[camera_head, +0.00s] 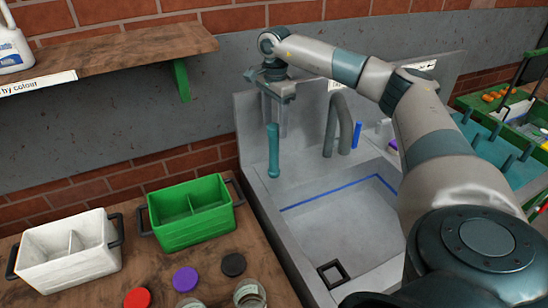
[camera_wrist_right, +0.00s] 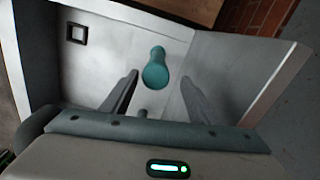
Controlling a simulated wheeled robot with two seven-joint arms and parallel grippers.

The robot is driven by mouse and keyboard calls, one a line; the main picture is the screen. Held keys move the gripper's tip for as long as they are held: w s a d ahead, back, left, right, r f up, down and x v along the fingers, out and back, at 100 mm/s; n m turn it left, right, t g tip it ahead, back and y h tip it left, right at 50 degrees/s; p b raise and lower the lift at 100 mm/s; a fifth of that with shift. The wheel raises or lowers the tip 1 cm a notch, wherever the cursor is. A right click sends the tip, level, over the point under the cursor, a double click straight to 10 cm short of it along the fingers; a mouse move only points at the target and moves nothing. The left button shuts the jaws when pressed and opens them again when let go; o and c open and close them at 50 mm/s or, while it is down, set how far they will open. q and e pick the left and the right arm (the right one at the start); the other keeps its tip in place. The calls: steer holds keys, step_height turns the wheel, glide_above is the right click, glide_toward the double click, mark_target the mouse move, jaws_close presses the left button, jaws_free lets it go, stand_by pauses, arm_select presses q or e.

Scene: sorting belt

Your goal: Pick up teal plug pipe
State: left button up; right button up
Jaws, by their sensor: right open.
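The teal plug pipe (camera_head: 273,152) stands roughly upright at the back left corner of the grey basin in the head view. In the right wrist view its rounded near end (camera_wrist_right: 155,75) lies between and just beyond my fingertips. My right gripper (camera_head: 275,106) is above the pipe at its top end, pointing down. Its two fingers (camera_wrist_right: 159,78) are spread in the wrist view, with a visible gap on each side of the pipe. I cannot tell the exact height between fingertips and pipe. My left gripper is not in view.
A grey bent pipe (camera_head: 330,125) and a blue stick (camera_head: 357,135) stand right of the teal pipe. The basin (camera_head: 330,225) has a blue line and a square drain (camera_head: 332,275). Left are a green bin (camera_head: 190,238), a white bin (camera_head: 70,272) and coloured lids. A wooden shelf (camera_head: 130,52) hangs upper left.

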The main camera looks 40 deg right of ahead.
mark_target(274, 139)
steer(key=shift+f, duration=0.15)
steer(key=shift+s+a+f+p, duration=0.2)
steer(key=shift+a+f+p, duration=0.05)
steer(key=shift+f+p, duration=0.4)
steer(key=f, duration=0.1)
steer(key=f+p, duration=0.1)
steer(key=shift+s+a+f, duration=0.15)
steer(key=shift+a+f, duration=0.1)
steer(key=shift+f, duration=0.15)
steer(key=shift+f+p, duration=0.3)
steer(key=shift+f, duration=0.25)
jaws_close()
